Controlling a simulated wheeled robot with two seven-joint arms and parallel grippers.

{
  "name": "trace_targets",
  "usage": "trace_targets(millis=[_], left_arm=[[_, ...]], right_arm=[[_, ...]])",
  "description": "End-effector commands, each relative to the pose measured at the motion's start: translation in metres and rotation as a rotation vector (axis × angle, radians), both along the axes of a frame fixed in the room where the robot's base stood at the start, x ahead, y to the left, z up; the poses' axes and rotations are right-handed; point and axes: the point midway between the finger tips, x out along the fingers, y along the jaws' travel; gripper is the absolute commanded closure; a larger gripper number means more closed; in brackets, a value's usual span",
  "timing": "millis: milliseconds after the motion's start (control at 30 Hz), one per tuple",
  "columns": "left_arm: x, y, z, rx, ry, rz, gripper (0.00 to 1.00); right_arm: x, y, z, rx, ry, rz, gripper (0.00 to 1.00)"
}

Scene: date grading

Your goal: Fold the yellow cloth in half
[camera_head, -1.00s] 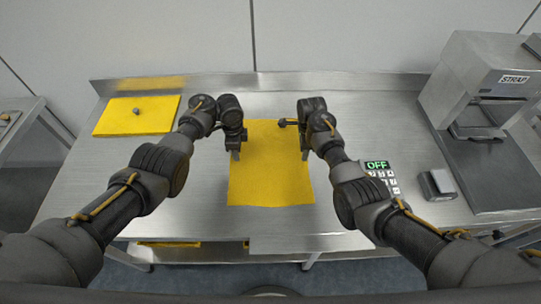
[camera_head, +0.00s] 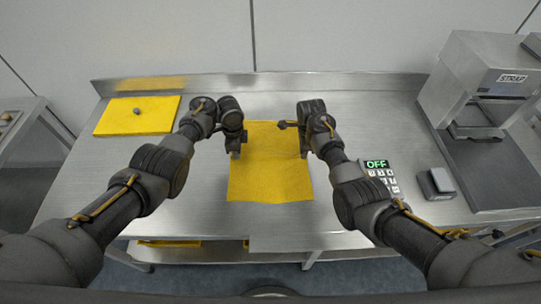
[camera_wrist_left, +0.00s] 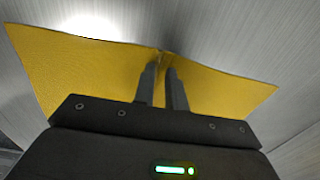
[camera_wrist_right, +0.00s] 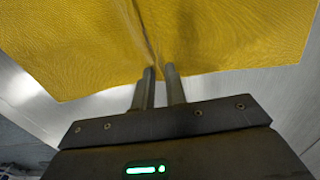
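The yellow cloth (camera_head: 270,180) lies on the steel table in front of me. A faint crease runs across it between my grippers. My left gripper (camera_head: 235,155) is at its left edge. In the left wrist view its narrowly spaced fingers (camera_wrist_left: 162,72) are shut on the cloth (camera_wrist_left: 90,70), which puckers up at the tips. My right gripper (camera_head: 304,154) is at the right edge. In the right wrist view its fingers (camera_wrist_right: 160,72) are close together on the cloth (camera_wrist_right: 230,35), with a wrinkle running up from them. My grippers and forearms hide parts of the side edges.
A yellow board (camera_head: 155,120) with a small dark object (camera_head: 136,111) lies at the left back. A keypad device (camera_head: 382,176) reading OFF, a grey block (camera_head: 436,184) and a machine labelled STRAP (camera_head: 490,85) stand on the right. A low back wall (camera_head: 350,84) bounds the table.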

Motion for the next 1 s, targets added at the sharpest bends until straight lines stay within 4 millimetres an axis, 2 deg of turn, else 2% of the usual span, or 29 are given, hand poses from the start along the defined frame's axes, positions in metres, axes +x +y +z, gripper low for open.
trace_targets(millis=[200,667,1000], left_arm=[[0.0,0.0,0.0,0.0,0.0,0.0,1.0],[0.0,0.0,0.002,0.0,0.0,0.0,1.0],[0.0,0.0,0.026,0.0,0.0,0.0,1.0]], right_arm=[[0.0,0.0,0.0,0.0,0.0,0.0,1.0],[0.0,0.0,0.001,0.0,0.0,0.0,1.0],[0.0,0.0,0.026,0.0,0.0,0.0,1.0]])
